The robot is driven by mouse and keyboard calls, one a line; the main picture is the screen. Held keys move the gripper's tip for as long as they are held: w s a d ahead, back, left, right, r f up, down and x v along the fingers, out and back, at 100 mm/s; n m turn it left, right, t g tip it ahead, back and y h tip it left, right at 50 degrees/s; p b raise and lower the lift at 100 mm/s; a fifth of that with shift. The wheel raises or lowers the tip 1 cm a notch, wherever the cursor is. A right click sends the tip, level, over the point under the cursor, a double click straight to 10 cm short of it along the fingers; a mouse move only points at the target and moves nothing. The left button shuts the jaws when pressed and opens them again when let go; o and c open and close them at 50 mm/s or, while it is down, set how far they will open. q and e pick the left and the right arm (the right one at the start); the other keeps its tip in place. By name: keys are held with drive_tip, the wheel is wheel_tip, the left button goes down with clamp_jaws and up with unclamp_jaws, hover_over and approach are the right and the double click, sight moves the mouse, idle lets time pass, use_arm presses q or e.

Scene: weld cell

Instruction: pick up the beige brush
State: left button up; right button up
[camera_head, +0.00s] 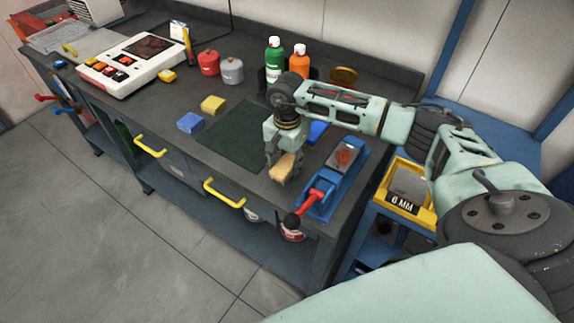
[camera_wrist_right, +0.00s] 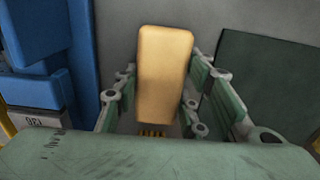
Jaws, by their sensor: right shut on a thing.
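The beige brush (camera_head: 284,167) is at the front part of the dark workbench, under my right gripper (camera_head: 283,158) in the head view. In the right wrist view the brush (camera_wrist_right: 164,75) stands out as a tan block between the two fingers of the right gripper (camera_wrist_right: 160,100), with yellowish bristles at its lower end. The right gripper is shut on it. I cannot tell whether the brush touches the bench. My left gripper is not in view.
A blue fixture with a red lever (camera_head: 318,198) stands close right of the brush. A dark green mat (camera_head: 243,137) lies to the left, with blue (camera_head: 191,122) and yellow (camera_head: 212,104) blocks beyond. Green (camera_head: 274,65) and orange (camera_head: 299,62) bottles stand behind.

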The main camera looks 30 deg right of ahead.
sight(290, 162)
drive_tip(key=shift+r, duration=0.1)
drive_tip(key=shift+r, duration=0.25)
drive_tip(key=r, duration=0.1)
drive_tip(key=r+b, duration=0.2)
drive_tip(key=shift+s+d+r, duration=0.25)
drive_tip(key=shift+d, duration=0.05)
drive_tip(key=s+d+r+b, duration=0.1)
drive_tip(key=s+r, duration=0.1)
drive_tip(key=s+d+r+b, duration=0.1)
drive_tip(key=s+d, duration=0.1)
drive_tip(key=s, duration=0.1)
drive_tip(key=s+d+r+b, duration=0.1)
drive_tip(key=s+r, duration=0.1)
drive_tip(key=s, duration=0.1)
drive_tip(key=shift+s+d+r, duration=0.2)
drive_tip(key=shift+r, duration=0.15)
drive_tip(key=shift+s+d+r+b, duration=0.3)
drive_tip(key=shift+s+r+b, duration=0.1)
drive_tip(key=shift+s+r, duration=0.25)
drive_tip(key=shift+f, duration=0.1)
